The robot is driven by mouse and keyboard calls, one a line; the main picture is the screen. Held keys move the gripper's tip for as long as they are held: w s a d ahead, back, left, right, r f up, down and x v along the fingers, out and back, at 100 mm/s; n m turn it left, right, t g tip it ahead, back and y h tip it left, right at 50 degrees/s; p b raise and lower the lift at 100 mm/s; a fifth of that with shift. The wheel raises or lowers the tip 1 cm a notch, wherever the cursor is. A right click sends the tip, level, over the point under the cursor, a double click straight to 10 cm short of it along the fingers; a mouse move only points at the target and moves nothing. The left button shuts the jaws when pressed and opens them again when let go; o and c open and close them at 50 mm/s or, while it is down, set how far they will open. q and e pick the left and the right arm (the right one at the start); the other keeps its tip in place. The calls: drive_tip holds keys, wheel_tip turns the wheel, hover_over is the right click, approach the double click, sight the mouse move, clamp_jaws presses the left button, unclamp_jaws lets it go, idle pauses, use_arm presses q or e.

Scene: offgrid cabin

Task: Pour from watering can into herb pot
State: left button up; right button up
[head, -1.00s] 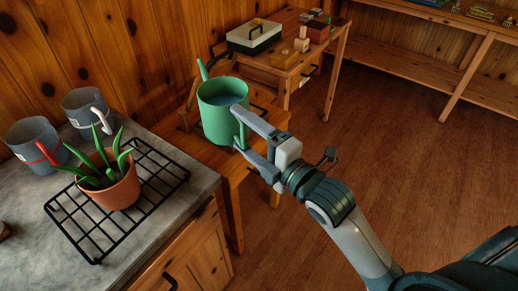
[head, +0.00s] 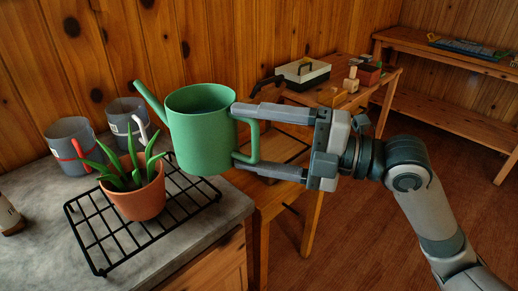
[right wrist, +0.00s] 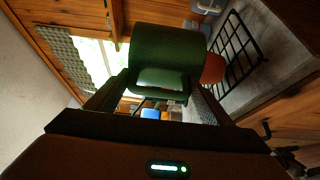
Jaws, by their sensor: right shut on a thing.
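The green watering can (head: 200,135) is held upright in the air by my right gripper (head: 270,140), which is shut on its handle side. Its spout points left and up, above and behind the herb pot. The can also shows in the right wrist view (right wrist: 168,55). The herb pot (head: 138,198) is terracotta with long green leaves and stands on a black wire rack (head: 95,245), left of and below the can. In the right wrist view a part of the pot (right wrist: 214,68) shows beside the can. My left gripper is not in view.
Two grey mugs, one with a red handle (head: 68,148) and one with a white handle (head: 124,116), stand behind the pot on the grey counter (head: 40,220). A wooden table (head: 350,98) with a toolbox (head: 303,74) stands behind the can. A shelf (head: 450,60) is at the right.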

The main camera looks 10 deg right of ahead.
drive_tip(key=s, duration=0.1)
drive_tip(key=s+n+g+b, duration=0.1)
drive_tip(key=s+g+y, duration=0.1)
drive_tip(key=shift+s+a+r+n+b, duration=0.1)
drive_tip(key=shift+r+n+b, duration=0.2)
drive_tip(key=shift+b, duration=0.1)
drive_tip(key=shift+s+r+n+g, duration=0.2)
drive_tip(key=shift+s+n+g, duration=0.1)
drive_tip(key=shift+s+g, duration=0.3)
use_arm(q)
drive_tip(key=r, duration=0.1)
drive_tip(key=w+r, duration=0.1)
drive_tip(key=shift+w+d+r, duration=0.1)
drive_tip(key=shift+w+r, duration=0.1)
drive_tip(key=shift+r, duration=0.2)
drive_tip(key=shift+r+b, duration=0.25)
drive_tip(key=shift+b, duration=0.15)
